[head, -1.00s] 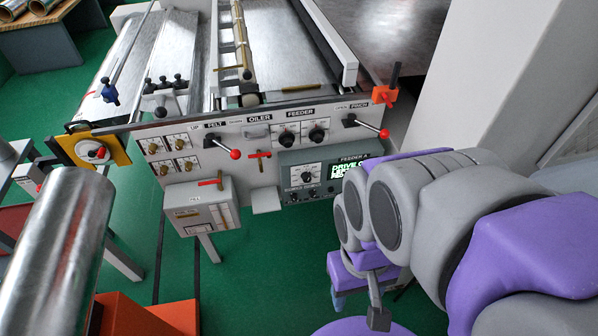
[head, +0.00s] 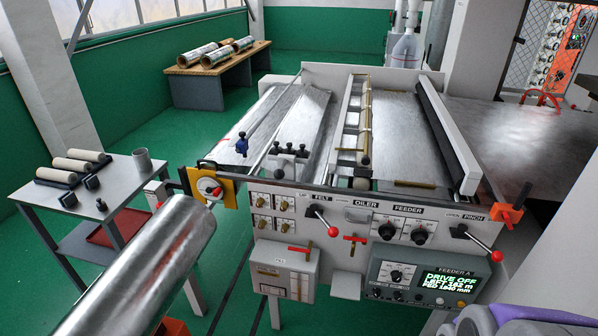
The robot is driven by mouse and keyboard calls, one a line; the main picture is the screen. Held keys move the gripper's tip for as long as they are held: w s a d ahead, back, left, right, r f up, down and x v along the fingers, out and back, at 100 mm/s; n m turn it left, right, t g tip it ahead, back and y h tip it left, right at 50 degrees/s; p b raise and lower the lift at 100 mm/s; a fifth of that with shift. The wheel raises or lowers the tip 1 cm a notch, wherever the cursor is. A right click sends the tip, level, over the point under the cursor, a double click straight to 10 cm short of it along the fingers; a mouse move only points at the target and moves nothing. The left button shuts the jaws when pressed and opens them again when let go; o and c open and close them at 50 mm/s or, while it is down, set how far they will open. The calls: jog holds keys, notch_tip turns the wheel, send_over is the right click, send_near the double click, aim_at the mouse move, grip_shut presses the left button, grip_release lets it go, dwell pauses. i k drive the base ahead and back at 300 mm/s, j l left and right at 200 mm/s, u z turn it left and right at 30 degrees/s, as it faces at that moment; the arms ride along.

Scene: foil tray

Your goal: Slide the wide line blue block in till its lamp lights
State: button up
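A small blue block (head: 241,145) with a knob on top sits at the left of the machine, by a thin slanting metal rod (head: 262,128) over the shiny metal bed (head: 275,112). I cannot make out a lamp for it, lit or unlit. My gripper is not in view. Only a grey and purple part of my arm shows at the bottom right corner, well away from the blue block.
A yellow plate with a red knob (head: 227,193) marks the machine's left front corner; an orange block (head: 507,214) sits at its right. Red-ended levers stick out of the front panel (head: 345,215). A large metal roll (head: 150,270) blocks the lower left. A side table (head: 125,187) stands left.

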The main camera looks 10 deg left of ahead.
aim_at(242, 143)
jog(key=i+j+u, duration=0.1)
jog(key=i+u, duration=0.55)
jog(key=i, duration=0.05)
